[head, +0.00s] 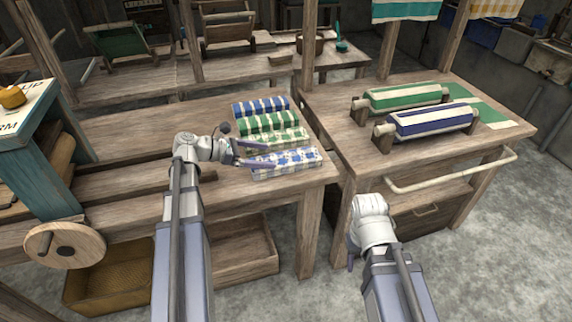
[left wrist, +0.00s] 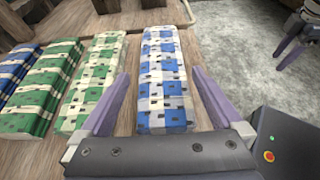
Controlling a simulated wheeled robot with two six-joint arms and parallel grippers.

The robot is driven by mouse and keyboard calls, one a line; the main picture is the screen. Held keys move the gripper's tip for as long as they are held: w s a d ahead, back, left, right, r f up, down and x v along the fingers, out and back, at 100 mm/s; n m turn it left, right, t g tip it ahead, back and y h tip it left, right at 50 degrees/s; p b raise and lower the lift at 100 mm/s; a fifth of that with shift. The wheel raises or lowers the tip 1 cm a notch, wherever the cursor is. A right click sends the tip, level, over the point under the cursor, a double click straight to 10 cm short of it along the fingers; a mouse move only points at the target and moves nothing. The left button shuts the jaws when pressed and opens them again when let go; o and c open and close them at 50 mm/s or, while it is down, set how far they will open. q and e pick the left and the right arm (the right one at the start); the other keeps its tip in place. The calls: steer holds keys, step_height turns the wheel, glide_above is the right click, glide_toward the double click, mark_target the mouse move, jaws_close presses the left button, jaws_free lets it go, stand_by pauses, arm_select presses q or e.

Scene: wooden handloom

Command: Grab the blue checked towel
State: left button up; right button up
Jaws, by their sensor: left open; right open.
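The blue checked towel (head: 290,163) is a folded blue-and-white block. It lies at the near end of a row of folded towels on the wooden bench. My left gripper (head: 262,155) is at its left end, with open fingers. In the left wrist view the blue checked towel (left wrist: 163,75) lies ahead, its near end between the spread fingers of my left gripper (left wrist: 162,98). I cannot tell whether the fingers touch it. My right gripper (head: 352,255) hangs low in front of the right table, away from the towels. It also shows at the upper right of the left wrist view (left wrist: 285,50).
A green checked towel (head: 277,140) lies close beside the blue checked one. Beyond it are a green striped towel (head: 268,123) and a blue striped towel (head: 261,107). The right table holds a green roll (head: 405,97) and a blue roll (head: 432,121). A rail (head: 450,174) runs along its front.

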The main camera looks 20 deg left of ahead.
mark_target(276, 160)
arm_select(q)
steer(key=shift+d+f+b, duration=0.15)
steer(key=shift+f+b, duration=0.15)
steer(key=shift+b, duration=0.05)
steer(key=b+x, duration=0.1)
steer(key=x, duration=0.1)
steer(key=f+b+x, duration=0.1)
steer(key=x, duration=0.1)
steer(key=shift+b, duration=0.3)
steer(key=shift+d, duration=0.1)
steer(key=c, duration=1.1)
step_height(276, 160, up, 10)
steer(key=p, duration=1)
steer(key=shift+r, duration=0.15)
